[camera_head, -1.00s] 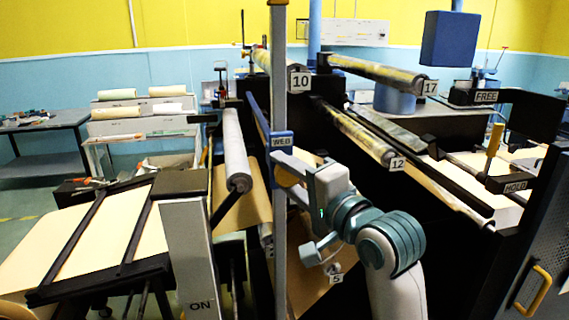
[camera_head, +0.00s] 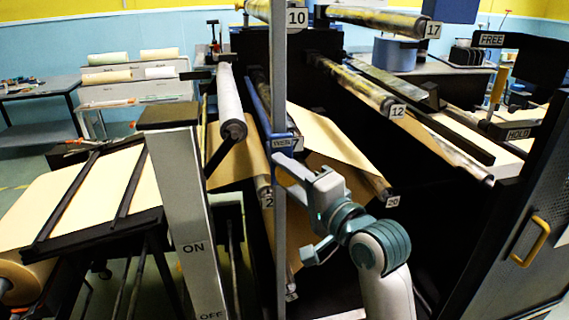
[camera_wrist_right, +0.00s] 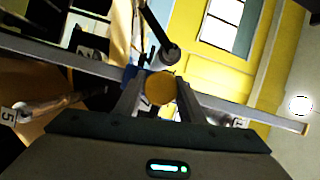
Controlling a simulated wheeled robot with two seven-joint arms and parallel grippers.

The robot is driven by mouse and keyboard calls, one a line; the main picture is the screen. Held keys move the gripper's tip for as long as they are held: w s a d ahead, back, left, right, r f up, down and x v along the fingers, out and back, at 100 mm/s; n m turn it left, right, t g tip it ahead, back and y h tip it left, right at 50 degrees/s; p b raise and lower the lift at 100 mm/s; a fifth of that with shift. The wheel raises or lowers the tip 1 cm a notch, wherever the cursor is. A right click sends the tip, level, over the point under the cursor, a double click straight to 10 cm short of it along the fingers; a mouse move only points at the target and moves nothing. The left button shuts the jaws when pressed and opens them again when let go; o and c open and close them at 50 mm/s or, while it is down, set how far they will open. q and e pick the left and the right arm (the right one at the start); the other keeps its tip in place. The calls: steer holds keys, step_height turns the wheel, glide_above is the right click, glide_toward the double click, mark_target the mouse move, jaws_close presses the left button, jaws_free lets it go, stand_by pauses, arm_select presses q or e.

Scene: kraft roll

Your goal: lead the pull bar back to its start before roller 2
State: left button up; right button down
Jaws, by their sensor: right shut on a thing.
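The pull bar appears to be the blue bar (camera_head: 258,105) that slants back from the grey upright post in the head view. A blue tag marked WEB (camera_head: 283,143) sits at its near end, against the post. My right gripper (camera_head: 284,165) is at that near end, just below the tag. In the right wrist view my right gripper (camera_wrist_right: 161,92) is shut on a round yellow-orange knob (camera_wrist_right: 160,88), with blue behind it. Roller 2 (camera_head: 265,186) is just below and left of the gripper, with brown paper (camera_head: 235,150) beside it. My left gripper is not in view.
The grey post (camera_head: 280,60) stands upright at the gripper. An ON/OFF panel (camera_head: 187,230) stands at the front left. Roller 20 (camera_head: 375,183) with brown paper, roller 12 (camera_head: 365,90) and roller 17 (camera_head: 380,20) are to the right. A grey roller (camera_head: 229,95) is left of the post.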

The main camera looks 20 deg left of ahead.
step_height(320, 180, down, 4)
steer(key=shift+d+f+b, duration=0.15)
steer(key=shift+b, duration=0.45)
steer(key=shift+w+d, duration=0.1)
steer(key=shift+w, duration=0.05)
steer(key=shift+w+d+f+b, duration=0.15)
steer(key=shift+w+d+f, duration=0.3)
steer(key=shift+d, duration=0.2)
steer(key=shift+w+d+f+b, duration=0.1)
steer(key=shift+w+d+f, duration=0.35)
steer(key=shift+d, duration=0.2)
steer(key=shift+w+d+f+b, duration=0.15)
steer(key=shift+w+d+f, duration=0.25)
steer(key=shift+d, duration=0.25)
